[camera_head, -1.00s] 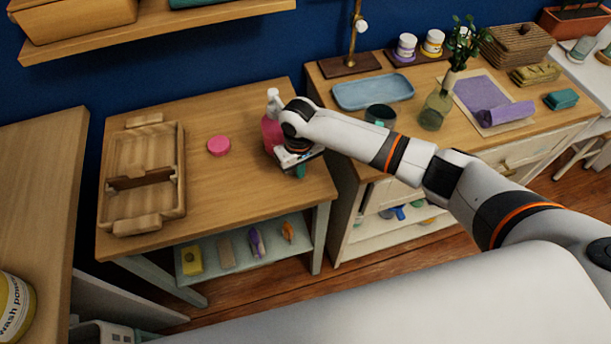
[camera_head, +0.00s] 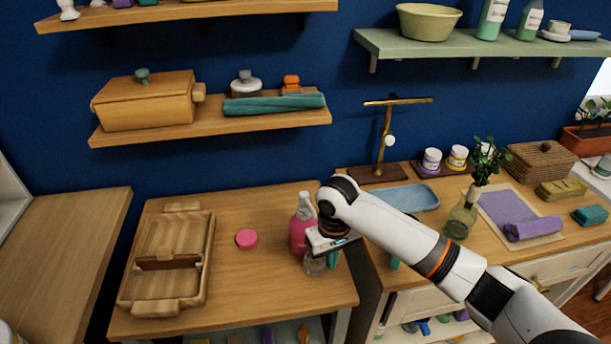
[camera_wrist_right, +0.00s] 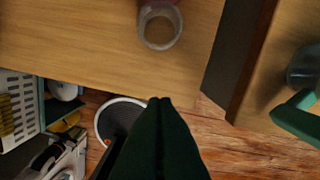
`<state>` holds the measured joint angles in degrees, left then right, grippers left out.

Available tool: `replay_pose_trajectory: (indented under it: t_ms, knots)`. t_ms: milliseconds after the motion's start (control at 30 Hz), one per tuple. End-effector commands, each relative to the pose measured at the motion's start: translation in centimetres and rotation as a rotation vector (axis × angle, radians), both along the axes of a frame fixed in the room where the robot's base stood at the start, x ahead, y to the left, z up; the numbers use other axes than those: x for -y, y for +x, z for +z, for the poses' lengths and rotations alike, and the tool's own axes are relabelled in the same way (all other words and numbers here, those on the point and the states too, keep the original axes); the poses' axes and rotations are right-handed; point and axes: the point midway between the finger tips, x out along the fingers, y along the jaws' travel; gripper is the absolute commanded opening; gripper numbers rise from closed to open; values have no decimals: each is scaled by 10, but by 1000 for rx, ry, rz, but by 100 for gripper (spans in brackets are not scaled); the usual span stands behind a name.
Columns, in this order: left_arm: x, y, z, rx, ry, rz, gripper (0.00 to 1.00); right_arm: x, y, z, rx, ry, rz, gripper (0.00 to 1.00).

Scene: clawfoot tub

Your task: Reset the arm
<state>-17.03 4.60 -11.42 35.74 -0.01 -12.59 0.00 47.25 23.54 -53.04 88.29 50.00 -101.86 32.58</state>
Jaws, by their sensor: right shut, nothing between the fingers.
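My right arm comes in from the right in the head view, and its gripper (camera_head: 332,259) points down at the right front part of the wooden table (camera_head: 260,285). In the right wrist view its dark teal fingers (camera_wrist_right: 160,105) are closed together and hold nothing. A pink bottle (camera_head: 300,235) with a white top stands just left of the gripper, partly hidden by it. A small clear jar (camera_head: 315,266) stands beside the gripper; it also shows in the right wrist view (camera_wrist_right: 160,27), beyond the fingertips. My left gripper is not in view.
A wooden caddy (camera_head: 204,275) and a pink round piece (camera_head: 246,239) are on the table's left. A gap separates this table from the right cabinet, which holds a blue tray (camera_head: 408,198) and a vase with a plant (camera_head: 462,218). Shelves (camera_head: 210,127) hang above.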

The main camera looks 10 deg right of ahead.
Motion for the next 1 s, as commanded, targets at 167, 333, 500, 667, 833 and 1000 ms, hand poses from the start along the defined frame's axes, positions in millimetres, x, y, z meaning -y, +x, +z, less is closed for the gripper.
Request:
replay_pose_trajectory:
  t_ms: [167,333,500,667,833,1000]
  knots:
    - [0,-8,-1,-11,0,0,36,-9,-11,-9,2,24,28,0]
    - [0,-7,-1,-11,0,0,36,-39,-58,-38,38,133,112,0]
    - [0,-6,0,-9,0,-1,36,-51,-113,-54,127,244,134,0]
    - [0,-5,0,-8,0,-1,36,-31,-158,-59,212,269,81,0]
    - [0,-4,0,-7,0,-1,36,1,-191,-60,265,224,19,0]
    - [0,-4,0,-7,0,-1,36,29,-218,-58,289,166,-26,0]
